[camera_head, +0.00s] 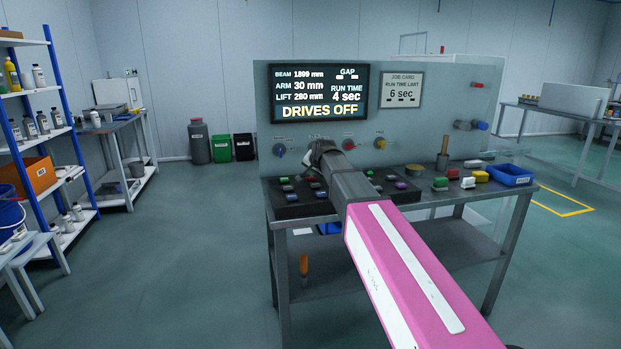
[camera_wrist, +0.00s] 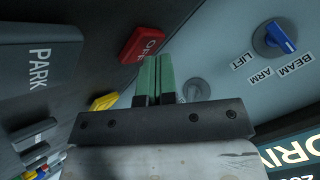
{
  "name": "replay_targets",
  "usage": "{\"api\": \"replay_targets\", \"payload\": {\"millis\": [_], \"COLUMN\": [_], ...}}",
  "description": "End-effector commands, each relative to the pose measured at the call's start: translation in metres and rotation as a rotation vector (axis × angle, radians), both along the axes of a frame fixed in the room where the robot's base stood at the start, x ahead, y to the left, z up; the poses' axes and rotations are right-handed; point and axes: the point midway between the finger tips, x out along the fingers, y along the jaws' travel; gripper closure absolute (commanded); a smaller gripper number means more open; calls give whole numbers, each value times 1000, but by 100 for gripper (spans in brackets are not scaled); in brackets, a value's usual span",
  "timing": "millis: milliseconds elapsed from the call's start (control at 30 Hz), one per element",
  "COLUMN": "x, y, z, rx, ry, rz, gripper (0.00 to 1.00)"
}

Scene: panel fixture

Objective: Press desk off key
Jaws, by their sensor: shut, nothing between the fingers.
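The red OFF key (camera_wrist: 142,44) shows in the wrist view, just beyond and left of my fingertips. My gripper (camera_wrist: 155,62) has its green-tipped fingers closed together with nothing between them. The fingertips are very near the red key; I cannot tell whether they touch it. In the head view my gripper (camera_head: 320,152) is over the dark key desk (camera_head: 290,211), and the arm hides part of the desk. I cannot make out the OFF key there. The panel screen (camera_head: 318,93) reads "DRIVES OFF".
A grey PARK key (camera_wrist: 40,68) and a yellow key (camera_wrist: 103,102) lie near the gripper. A blue BEAM/ARM/LIFT selector knob (camera_wrist: 280,37) is on the panel. A blue bin (camera_head: 511,175) and several coloured blocks stand on the bench's right side.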

Motion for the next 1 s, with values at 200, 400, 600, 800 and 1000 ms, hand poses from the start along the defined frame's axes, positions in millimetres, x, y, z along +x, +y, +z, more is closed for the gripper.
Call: {"api": "replay_targets", "payload": {"millis": [200, 400, 600, 800, 1000], "x": [0, 0, 0, 0, 0], "y": [0, 0, 0, 0, 0], "z": [0, 3, 13, 17, 17], "rx": [0, 0, 1, 0, 0], "ry": [1, 0, -1, 0, 0], "rz": [1, 0, 0, 0, 0], "gripper": [100, 100, 100, 100, 100]}}
